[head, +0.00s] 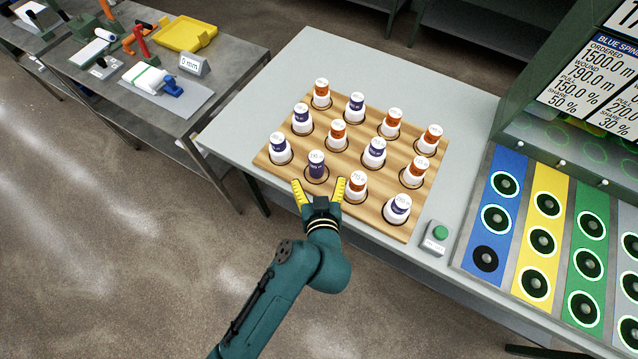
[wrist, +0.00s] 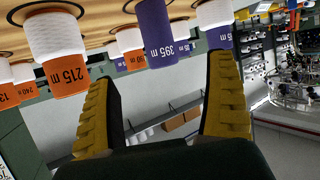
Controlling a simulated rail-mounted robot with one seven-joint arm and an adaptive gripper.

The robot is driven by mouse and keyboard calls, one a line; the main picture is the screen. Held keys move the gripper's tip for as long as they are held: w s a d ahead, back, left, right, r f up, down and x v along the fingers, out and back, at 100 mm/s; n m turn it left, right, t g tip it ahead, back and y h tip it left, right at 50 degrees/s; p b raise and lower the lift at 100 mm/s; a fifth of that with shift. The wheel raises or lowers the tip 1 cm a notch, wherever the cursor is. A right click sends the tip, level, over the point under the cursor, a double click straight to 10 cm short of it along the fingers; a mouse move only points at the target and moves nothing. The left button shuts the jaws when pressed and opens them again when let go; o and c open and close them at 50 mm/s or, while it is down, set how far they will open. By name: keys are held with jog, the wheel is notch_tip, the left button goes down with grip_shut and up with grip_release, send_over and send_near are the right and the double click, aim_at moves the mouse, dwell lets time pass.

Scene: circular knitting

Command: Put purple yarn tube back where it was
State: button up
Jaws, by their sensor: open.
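The purple yarn tube (head: 317,168), with a bare purple side and a pale top, stands upright in the front row of the wooden board (head: 268,158). In the wrist view, which looks upside down, the purple tube (wrist: 158,35) reads 395 m. My gripper (head: 320,188) is open, its yellow fingers just in front of the tube. In the wrist view the gripper (wrist: 160,80) has empty space between its fingers, with the tube beyond the fingertips and between them. I cannot tell if they touch it.
Several white yarn tubes with orange or purple bands stand close around; an orange one (head: 357,186) is right of the gripper. A green button box (head: 437,236) sits at the table's front edge. Coloured strips with round holes (head: 544,240) lie at right.

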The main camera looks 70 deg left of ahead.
jog(key=w+d+r+m+t+h, duration=0.25)
jog(key=w+d+r+t, duration=0.25)
jog(key=w+d+r, duration=0.3)
jog(key=w+d+r+m+t+h, duration=0.1)
jog(key=w+d+r+m+t, duration=0.25)
jog(key=w+d+r, duration=0.55)
jog(key=s+d+r+m+t+h, duration=0.2)
jog(key=d+r+m+t+h, duration=0.2)
jog(key=d+r, duration=0.6)
jog(key=s+d+r+m+t+h, duration=0.3)
jog(key=d+r, duration=0.8)
jog(key=r, duration=0.4)
jog(key=m+t+h, duration=0.1)
jog(key=t+h, duration=0.1)
jog(key=h, duration=0.1)
jog(key=shift+s+m+t, duration=0.3)
jog(key=shift+s+t, duration=0.05)
jog(key=shift+r, duration=0.1)
notch_tip(320, 180, up, 28)
jog(key=p, duration=2.8)
